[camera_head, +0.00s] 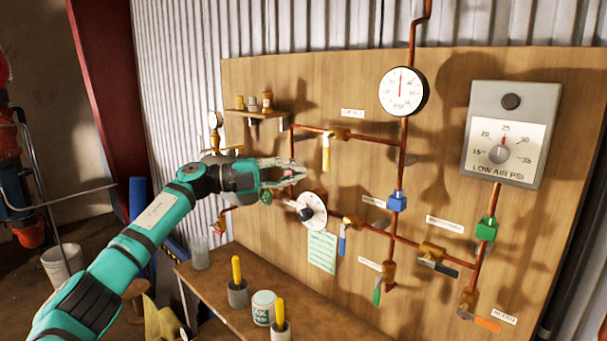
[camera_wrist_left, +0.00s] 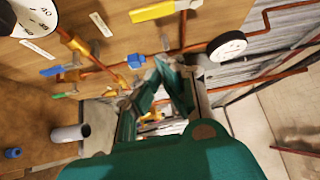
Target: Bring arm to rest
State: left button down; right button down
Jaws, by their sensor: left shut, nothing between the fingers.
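My left arm comes in from the left in the head view, and its teal and grey gripper (camera_head: 290,175) is raised in front of the wooden panel (camera_head: 270,80). The gripper is shut and empty. It is close to the copper pipe left of the yellow-handled valve (camera_head: 326,152), above the white dial (camera_head: 312,211); I cannot tell if it touches the pipe. The left wrist view shows the gripper's fingers (camera_wrist_left: 165,85) brought together, with the yellow handle (camera_wrist_left: 152,12) beyond them. My right gripper does not show.
The panel carries a round gauge (camera_head: 403,92), a low-air box (camera_head: 510,130) and several coloured valve handles. Below, a wooden bench (camera_head: 222,300) holds a tin (camera_head: 263,308) and yellow-handled tools. A small shelf (camera_head: 255,113) holds brass fittings. A white bucket (camera_head: 62,266) stands at left.

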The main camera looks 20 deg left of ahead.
pick_arm(q)
jog(key=d+f+n+t+y, duration=0.5)
jog(key=d+f+n+t, duration=0.55)
jog(key=f, duration=0.55)
jog(key=s+f+n+g+y, duration=0.45)
jog(key=s+f+n, duration=0.25)
jog(key=s+f, duration=0.3)
jog(key=s+f+n+g+y, duration=0.3)
jog(key=s+f+n+y, duration=0.4)
jog(key=f, duration=0.5)
jog(key=s+f+n+g, duration=0.1)
jog(key=s+f+g, duration=0.3)
jog(key=s, duration=0.9)
jog(key=s+f+n+g, duration=0.2)
jog(key=s+f+g, duration=0.25)
jog(key=s, duration=0.75)
notch_tip(320, 180, down, 29)
jog(key=s+g+b, duration=0.2)
jog(key=s, duration=0.1)
jog(key=s+a+f+g, duration=0.1)
jog(key=s+a+f, duration=0.2)
jog(key=s+f, duration=1.2)
jog(key=shift+s+f+m+b, duration=0.25)
jog(key=shift+s+m+b, duration=0.1)
jog(key=shift+s+m, duration=0.1)
